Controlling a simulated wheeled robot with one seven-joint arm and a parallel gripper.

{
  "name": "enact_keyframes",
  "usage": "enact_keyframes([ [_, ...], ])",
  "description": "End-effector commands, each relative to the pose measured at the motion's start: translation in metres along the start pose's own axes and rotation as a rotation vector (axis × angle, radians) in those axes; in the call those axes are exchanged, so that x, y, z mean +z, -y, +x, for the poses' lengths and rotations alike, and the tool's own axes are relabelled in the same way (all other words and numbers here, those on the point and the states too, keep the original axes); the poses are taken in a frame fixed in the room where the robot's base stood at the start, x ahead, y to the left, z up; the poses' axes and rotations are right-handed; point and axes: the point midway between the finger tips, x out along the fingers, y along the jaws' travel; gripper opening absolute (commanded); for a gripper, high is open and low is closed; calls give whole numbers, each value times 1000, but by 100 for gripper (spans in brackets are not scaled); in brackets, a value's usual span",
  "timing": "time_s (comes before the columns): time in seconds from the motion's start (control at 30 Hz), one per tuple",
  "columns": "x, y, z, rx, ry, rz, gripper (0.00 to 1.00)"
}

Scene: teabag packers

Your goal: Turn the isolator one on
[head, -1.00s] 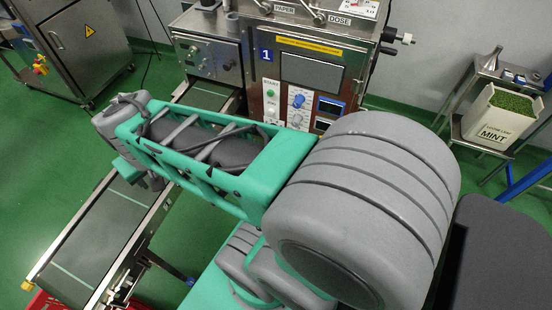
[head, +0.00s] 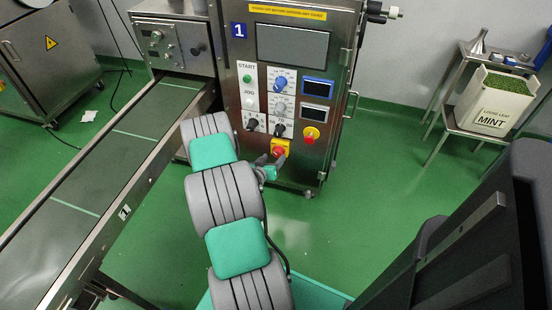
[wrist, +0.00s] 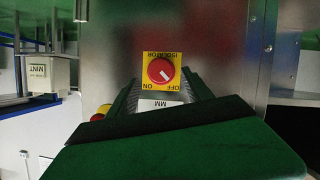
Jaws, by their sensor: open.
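The isolator (head: 279,149) is a red rotary knob on a yellow plate, low on the front of the machine marked 1. In the wrist view, which is upside down, the isolator (wrist: 160,71) faces me. Its white pointer line aims toward the OFF side. A white label sits beside the plate. My gripper (head: 269,166) is at the lower front of the panel, close to the knob. In the wrist view its dark green fingers reach toward the panel on both sides of the label, open and empty. Whether they touch the knob or panel I cannot tell.
A red and yellow push button (head: 311,134) is near the isolator, with several knobs and a START button (head: 247,78) above. A conveyor (head: 120,150) runs along the left. A MINT crate (head: 492,112) stands on a stand at right. Green floor is clear between.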

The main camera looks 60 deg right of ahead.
Motion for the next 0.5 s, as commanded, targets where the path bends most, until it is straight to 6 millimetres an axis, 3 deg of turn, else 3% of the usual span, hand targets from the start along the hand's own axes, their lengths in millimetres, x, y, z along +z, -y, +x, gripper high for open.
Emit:
enact_keyframes([
  [0.2, 1, 0, 36, 0, 0, 1, 59],
  [0.5, 0, 1, 41, -2, 0, -1, 59],
])
